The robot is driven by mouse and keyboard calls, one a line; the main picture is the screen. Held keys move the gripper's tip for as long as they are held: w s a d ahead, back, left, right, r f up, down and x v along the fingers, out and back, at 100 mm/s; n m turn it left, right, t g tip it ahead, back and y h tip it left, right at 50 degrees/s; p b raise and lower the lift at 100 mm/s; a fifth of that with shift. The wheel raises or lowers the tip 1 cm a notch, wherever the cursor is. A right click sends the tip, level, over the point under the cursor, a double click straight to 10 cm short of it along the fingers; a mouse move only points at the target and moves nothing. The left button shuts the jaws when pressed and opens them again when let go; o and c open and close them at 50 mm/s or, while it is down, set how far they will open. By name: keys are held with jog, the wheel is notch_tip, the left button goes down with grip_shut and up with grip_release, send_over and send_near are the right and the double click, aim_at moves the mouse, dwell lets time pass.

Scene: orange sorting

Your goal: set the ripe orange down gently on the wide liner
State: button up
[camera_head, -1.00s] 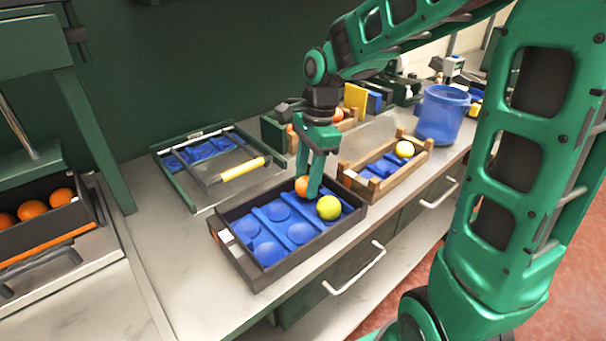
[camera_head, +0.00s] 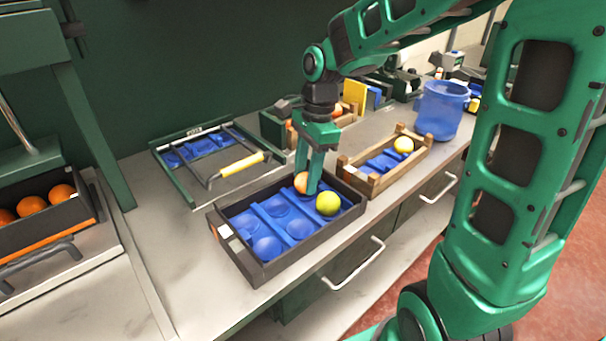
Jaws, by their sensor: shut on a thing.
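My gripper (camera_head: 309,182) reaches straight down into the dark tray (camera_head: 262,277) and is shut on an orange (camera_head: 301,181) at the tray's back right. One finger covers part of the orange. The tray holds a blue moulded liner (camera_head: 243,222) with round hollows, several of them empty. I cannot tell whether the orange touches the liner. A yellow-green fruit (camera_head: 328,203) sits on the liner at the right, just in front of the gripper.
A blue bucket (camera_head: 441,110) stands at the back right. A dark box of oranges (camera_head: 32,205) is at the left.

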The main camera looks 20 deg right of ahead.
jog(key=shift+f, duration=0.45)
dwell(0.3)
jog(key=o, duration=1.1)
jog(key=shift+r, duration=0.1)
jog(key=shift+r, duration=3.95)
